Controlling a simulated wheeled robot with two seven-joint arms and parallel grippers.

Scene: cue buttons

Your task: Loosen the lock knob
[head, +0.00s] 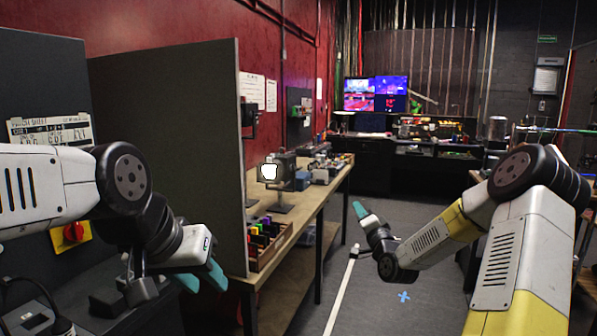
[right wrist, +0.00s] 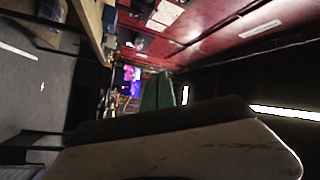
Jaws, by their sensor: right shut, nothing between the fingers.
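No part is clearly marked as the lock knob. A red rotary knob on a yellow plate (head: 73,233) is on the dark unit at the left. A small dark device with a white front (head: 269,172) stands on a post on the wooden bench; any knob on it is too small to make out. My left gripper (head: 203,278) hangs in front of the grey panel, its teal fingertips apart and empty, right of and below the red knob. My right gripper (head: 360,210) is shut and empty over the aisle, right of the bench. Its fingers show dark green in the right wrist view (right wrist: 157,91).
A tall grey panel (head: 165,150) stands between the left unit and the wooden bench (head: 318,205). A bin of coloured items (head: 266,243) sits at the bench's near end. Monitors (head: 375,93) stand at the back.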

